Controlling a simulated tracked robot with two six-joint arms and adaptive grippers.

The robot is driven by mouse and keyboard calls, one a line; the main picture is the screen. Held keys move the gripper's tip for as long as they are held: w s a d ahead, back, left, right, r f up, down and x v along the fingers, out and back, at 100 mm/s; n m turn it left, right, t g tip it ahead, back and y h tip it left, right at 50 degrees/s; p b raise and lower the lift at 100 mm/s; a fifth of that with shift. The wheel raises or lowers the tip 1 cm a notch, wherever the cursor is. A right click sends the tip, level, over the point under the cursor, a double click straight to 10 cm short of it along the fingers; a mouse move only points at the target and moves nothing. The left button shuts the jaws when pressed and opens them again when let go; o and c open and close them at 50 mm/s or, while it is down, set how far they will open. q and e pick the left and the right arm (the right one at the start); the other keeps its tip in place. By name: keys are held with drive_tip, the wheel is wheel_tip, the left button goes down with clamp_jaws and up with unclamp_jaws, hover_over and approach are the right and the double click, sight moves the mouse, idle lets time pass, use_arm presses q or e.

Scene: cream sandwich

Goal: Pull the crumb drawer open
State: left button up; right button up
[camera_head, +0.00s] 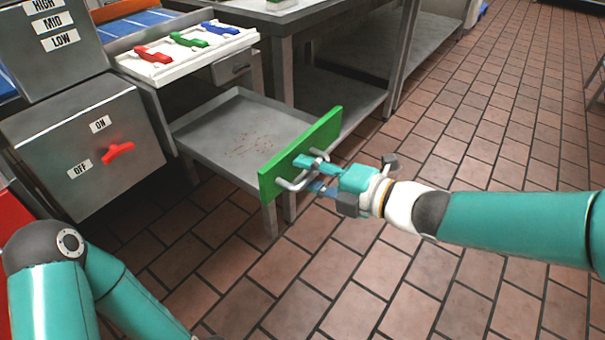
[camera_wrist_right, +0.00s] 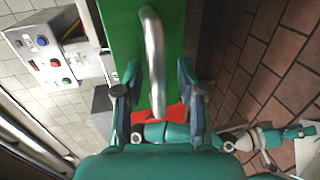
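The crumb drawer has a green front (camera_head: 300,155) with a metal bar handle (camera_head: 290,184). Behind the front, its grey tray (camera_head: 200,122) shows uncovered, with brown crumbs scattered on it. My right gripper (camera_head: 318,175) is at the handle from the right. In the right wrist view the handle (camera_wrist_right: 154,50) runs between the spread fingers of my right gripper (camera_wrist_right: 160,100), with gaps on both sides. My left arm's elbow shows at the bottom left of the head view. Its gripper is out of that view; a small teal gripper (camera_wrist_right: 298,132) at the wrist view's right edge seems to be it.
A metal box with a red ON/OFF switch (camera_head: 118,151) stands left of the tray. A white panel with red, green and blue levers (camera_head: 188,41) is above the tray. Metal tables (camera_head: 335,100) stand behind. The tiled floor (camera_head: 480,130) to the right is clear.

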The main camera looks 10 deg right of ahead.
drive_tip(key=v, duration=1.2)
drive_tip(key=a+f+m+g+h, duration=0.25)
drive_tip(key=f+m, duration=0.55)
drive_tip(key=f, duration=0.8)
drive_tip(key=a+f+m+g+h, duration=0.15)
drive_tip(key=a+f+m, duration=0.4)
drive_tip(key=f, duration=1.15)
drive_tip(key=s+d+f+m+g+h, duration=0.5)
drive_tip(key=s+f+m, duration=0.65)
drive_tip(key=m, duration=0.45)
wheel_tip(320, 180, up, 35)
drive_tip(key=y+p, duration=0.1)
drive_tip(key=p, duration=3.3)
drive_tip(key=shift+s+d+g+p, duration=0.2)
drive_tip(key=shift+s+g+p, duration=0.15)
drive_tip(key=shift+s+g, duration=0.1)
